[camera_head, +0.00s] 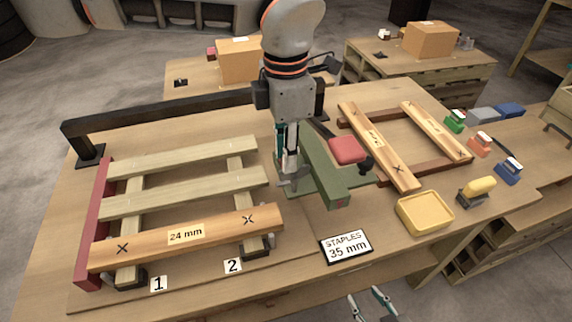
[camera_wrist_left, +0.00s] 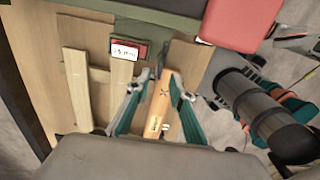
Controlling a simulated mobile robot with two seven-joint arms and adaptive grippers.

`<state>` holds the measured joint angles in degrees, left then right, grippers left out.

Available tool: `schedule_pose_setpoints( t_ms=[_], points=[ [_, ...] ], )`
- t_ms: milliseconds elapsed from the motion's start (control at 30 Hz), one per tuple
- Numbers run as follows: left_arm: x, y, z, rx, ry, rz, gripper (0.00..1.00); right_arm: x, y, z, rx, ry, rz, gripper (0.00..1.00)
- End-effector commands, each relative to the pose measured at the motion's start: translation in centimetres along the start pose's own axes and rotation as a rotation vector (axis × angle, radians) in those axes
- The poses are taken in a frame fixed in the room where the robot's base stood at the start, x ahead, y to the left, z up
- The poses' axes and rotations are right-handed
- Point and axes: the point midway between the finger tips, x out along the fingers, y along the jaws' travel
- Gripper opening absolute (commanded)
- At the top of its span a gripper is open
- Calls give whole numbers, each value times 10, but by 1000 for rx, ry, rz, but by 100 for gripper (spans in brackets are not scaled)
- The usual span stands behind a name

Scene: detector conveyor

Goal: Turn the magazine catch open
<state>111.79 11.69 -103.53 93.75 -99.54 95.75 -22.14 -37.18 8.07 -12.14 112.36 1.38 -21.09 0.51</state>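A green stapling tool (camera_head: 322,168) with a red pad (camera_head: 346,150) and a black knob (camera_head: 366,165) stands on a green base plate mid-table. In the left wrist view, its red pad (camera_wrist_left: 240,22) is at the top right. My left gripper (camera_head: 289,182) points down at the tool's left side, by a small grey metal part. Its fingertips (camera_wrist_left: 160,78) are apart with a gap between them; I see no clear grip on anything. I cannot make out the magazine catch for certain; the gripper may hide it. My right gripper (camera_head: 371,302) is open and empty at the bottom edge.
A slatted wooden frame (camera_head: 185,188) lies left of the tool, and another frame (camera_head: 405,145) lies right behind it. A "STAPLES 35 mm" sign (camera_head: 346,247) and a yellow tray (camera_head: 425,212) are in front. A black rail (camera_head: 160,110) stands behind the left frame.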

Motion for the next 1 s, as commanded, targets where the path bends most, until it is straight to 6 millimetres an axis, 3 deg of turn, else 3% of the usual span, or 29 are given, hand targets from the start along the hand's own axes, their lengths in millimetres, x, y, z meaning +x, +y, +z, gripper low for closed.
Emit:
schedule_pose_setpoints(
  t_ms=[200,400,1000],
  points=[
    [-44,1,1,-1,-2,4,22,0,0,-1,1,2,0,40],
    [-67,0,1,0,-1,1,22,0,0,-1,1,2,0,40],
    [-73,-1,1,1,-1,0,22,0,-1,-1,2,3,0,40]
  ],
)
